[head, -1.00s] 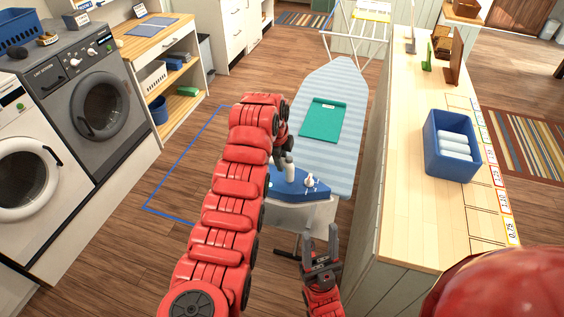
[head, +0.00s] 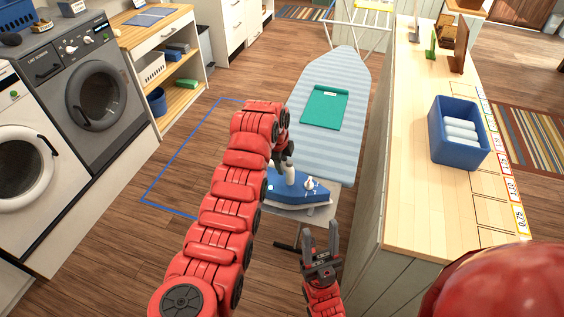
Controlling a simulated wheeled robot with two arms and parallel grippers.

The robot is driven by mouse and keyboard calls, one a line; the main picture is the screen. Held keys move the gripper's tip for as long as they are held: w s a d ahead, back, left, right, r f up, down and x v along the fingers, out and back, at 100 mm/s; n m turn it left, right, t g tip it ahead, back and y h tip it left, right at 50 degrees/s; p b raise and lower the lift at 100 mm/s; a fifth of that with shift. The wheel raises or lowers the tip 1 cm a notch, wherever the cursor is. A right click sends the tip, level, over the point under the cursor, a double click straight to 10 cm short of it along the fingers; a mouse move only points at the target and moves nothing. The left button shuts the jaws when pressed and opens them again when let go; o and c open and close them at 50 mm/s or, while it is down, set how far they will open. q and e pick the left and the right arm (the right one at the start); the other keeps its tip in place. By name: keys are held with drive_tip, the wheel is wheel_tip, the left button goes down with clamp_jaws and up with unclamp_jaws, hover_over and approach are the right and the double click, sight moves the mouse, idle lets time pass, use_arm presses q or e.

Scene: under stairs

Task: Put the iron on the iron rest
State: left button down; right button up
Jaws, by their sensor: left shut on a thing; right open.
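A blue and white iron (head: 300,191) is at the near end of the striped ironing board (head: 340,92). My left gripper (head: 287,168) is shut on the iron's handle, partly hidden behind my red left arm. The iron appears over a pale grey rest (head: 318,216) at the board's near end; I cannot tell whether it touches the rest. My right gripper (head: 321,245) is open and empty, pointing up, below and to the right of the iron.
A folded green cloth (head: 325,106) lies on the board. A wooden counter (head: 415,210) with a blue bin (head: 437,150) of white rolls stands close on the right. Washing machines (head: 85,90) stand at left. Blue lines mark the floor.

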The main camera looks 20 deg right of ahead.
use_arm(q)
drive_tip(key=shift+f+b, duration=0.15)
drive_tip(key=shift+b, duration=0.15)
drive_tip(key=c, duration=0.5)
unclamp_jaws()
